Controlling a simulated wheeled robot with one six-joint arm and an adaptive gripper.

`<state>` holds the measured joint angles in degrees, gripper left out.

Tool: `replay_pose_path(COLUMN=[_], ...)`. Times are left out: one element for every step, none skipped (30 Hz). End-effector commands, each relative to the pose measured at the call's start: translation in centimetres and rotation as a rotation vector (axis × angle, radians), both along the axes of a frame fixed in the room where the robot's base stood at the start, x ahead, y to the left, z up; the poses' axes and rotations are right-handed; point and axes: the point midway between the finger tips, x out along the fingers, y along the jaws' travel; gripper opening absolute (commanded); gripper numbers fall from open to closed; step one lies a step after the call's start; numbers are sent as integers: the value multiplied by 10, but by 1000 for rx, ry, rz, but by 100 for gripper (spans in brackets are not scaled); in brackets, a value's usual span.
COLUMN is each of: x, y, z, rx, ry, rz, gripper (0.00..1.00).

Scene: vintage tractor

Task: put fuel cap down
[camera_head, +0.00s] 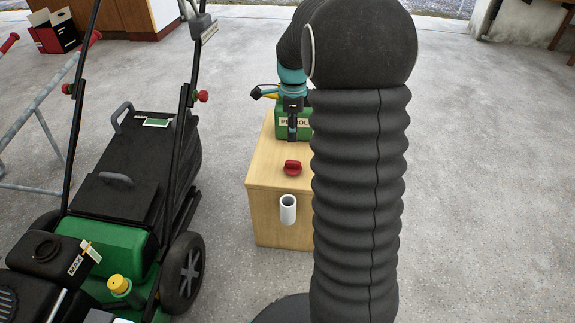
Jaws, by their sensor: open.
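A red cap (292,167), which looks like the fuel cap, lies on top of a light wooden box (264,222). My gripper (292,138) points down just behind the cap and in front of a green petrol can (308,124). It is open, with a gap between its tips and the red cap, and nothing shows in it. The fingers are small and seen nearly edge-on. My dark arm hides the right part of the box and of the can.
A green and black lawnmower (115,215) with a yellow cap (119,285) stands to the left. A metal frame (40,115) is at far left. Concrete floor is clear on the right.

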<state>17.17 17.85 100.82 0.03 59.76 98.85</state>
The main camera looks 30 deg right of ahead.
Motion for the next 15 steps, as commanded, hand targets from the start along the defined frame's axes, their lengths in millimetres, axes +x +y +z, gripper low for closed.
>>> replay_pose_path(x=[-8, -14, -22, -29, -36, -46, -53, -61, -71, -79, -87, -98, -106, -114, -125], y=[10, 16, 24, 31, 37, 45, 51, 57, 64, 70, 75, 82, 87, 92, 98], z=[14, 22, 31, 38, 45, 54, 59, 65, 72, 77, 81, 87, 91, 94, 98], rx=[-9, -14, -23, -30, -39, -49, -58, -69, -83, -93, -105, -120, -133, -147, -166], ry=[-21, -34, -49, -60, -72, -87, -97, -108, -124, -135, -144, -157, -166, -177, -188], rz=[71, 122, 197, 255, 313, 391, 449, 505, 583, 642, 699, 775, 832, 890, 965], gripper=[43, 43, 43, 43, 43, 43, 43, 43, 43, 43, 43, 43, 43, 43, 43])
